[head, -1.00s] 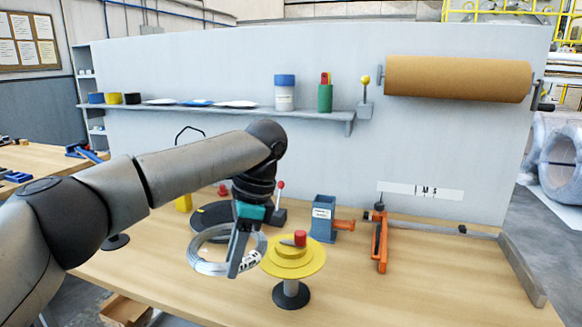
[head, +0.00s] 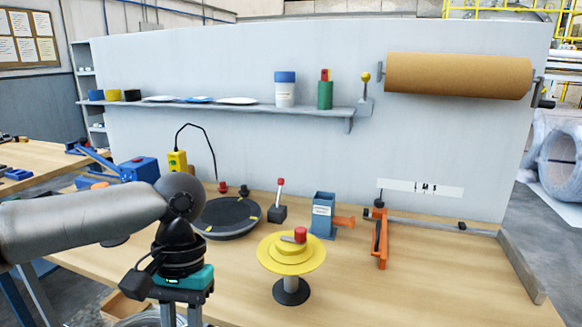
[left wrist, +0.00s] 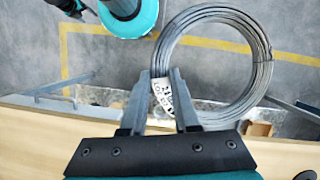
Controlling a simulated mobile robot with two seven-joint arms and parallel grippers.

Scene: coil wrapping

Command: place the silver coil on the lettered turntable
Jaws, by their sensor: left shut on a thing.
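The silver coil (left wrist: 262,65) is a ring of grey wire with a white printed tag (left wrist: 163,95). My left gripper (left wrist: 161,84) is shut on the coil's near side, by the tag, and the coil hangs out over the grey floor past the table edge. In the head view my left gripper (head: 182,316) is at the bottom left, and only a bit of the coil shows at the frame's lower edge. A round black turntable (head: 230,214) with yellow marks lies on the table, apart from the gripper and empty; no letters are readable on it. My right gripper is not seen.
A yellow disc stand (head: 291,258) with a red knob stands right of my left gripper. Behind are a blue box (head: 322,216), an orange tool (head: 380,238) and a red-topped lever (head: 278,212). A yellow control box (head: 178,162) is at the left. The front right of the table is clear.

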